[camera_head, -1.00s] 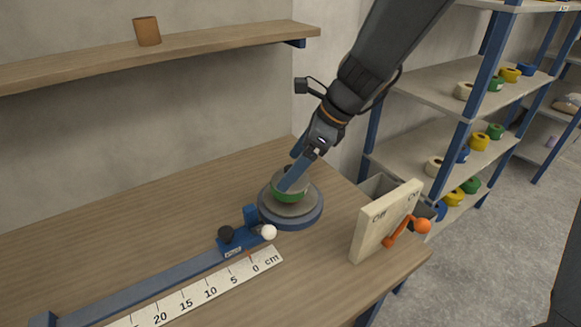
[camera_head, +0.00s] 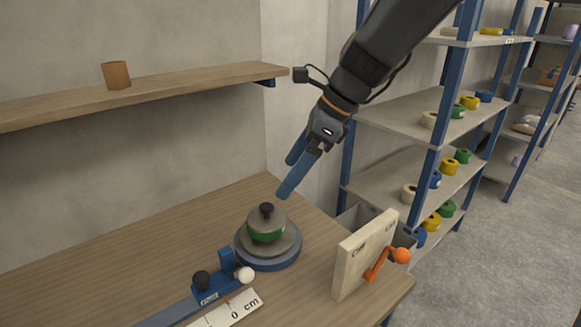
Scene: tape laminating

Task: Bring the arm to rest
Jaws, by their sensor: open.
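My gripper (camera_head: 290,177) is open and empty, its two blue fingers spread and pointing down to the left. It hangs in the air above and a little right of the round turntable (camera_head: 268,258). A green tape roll (camera_head: 266,235) sits on the turntable, with a grey cap and black knob (camera_head: 266,210) on top of it. The fingers look apart from the knob. My dark arm comes in from the upper right of the view.
A blue slide (camera_head: 212,292) with black and white knobs and a cm ruler (camera_head: 232,309) lie at the front left. An upright board (camera_head: 362,256) with an orange crank (camera_head: 388,262) stands at the right table edge. A wall shelf (camera_head: 160,92) and blue-post racks (camera_head: 430,155) stand behind.

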